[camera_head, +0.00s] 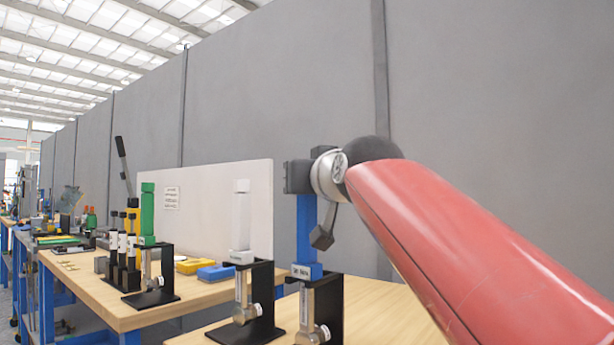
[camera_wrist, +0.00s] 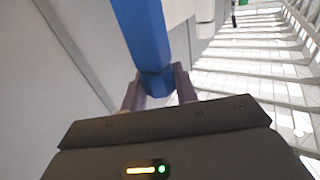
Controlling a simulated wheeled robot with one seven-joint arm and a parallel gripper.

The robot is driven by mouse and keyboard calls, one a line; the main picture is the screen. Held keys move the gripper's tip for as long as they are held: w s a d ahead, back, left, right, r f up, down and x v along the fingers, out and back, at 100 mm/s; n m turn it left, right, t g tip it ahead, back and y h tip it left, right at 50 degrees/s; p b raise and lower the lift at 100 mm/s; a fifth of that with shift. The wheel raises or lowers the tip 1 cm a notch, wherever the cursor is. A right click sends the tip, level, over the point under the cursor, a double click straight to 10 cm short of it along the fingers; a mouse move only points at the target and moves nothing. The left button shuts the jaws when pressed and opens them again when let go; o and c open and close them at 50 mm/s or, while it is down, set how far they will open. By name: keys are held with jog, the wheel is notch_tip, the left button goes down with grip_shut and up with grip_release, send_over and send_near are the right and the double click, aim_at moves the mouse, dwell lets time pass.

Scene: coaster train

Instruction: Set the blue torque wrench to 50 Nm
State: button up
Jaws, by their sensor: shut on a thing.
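The blue torque wrench (camera_head: 307,222) stands upright in a black stand (camera_head: 329,300) on the near wooden table, with its blue handle up and its metal head low in the stand. A small label on its collar is too small to read surely. My gripper (camera_head: 299,178) is at the top of the blue handle. In the wrist view, the two fingers of my gripper (camera_wrist: 158,84) are shut on the end of the blue handle (camera_wrist: 146,42), one on each side. Part of the handle top is hidden by my gripper in the head view.
A white wrench (camera_head: 240,225) stands in its own stand just left of the blue one. A green wrench (camera_head: 147,215) stands on the left table (camera_head: 90,285), near yellow and blue cases (camera_head: 215,272). A grey wall (camera_head: 480,110) rises behind.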

dwell(0.4)
jog(key=o, duration=1)
jog(key=shift+s, duration=0.1)
jog(key=b+v, duration=0.1)
jog(key=v, duration=0.6)
jog(key=shift+s+d+b, duration=0.1)
jog(key=shift+s+b, duration=0.2)
jog(key=shift+b, duration=0.05)
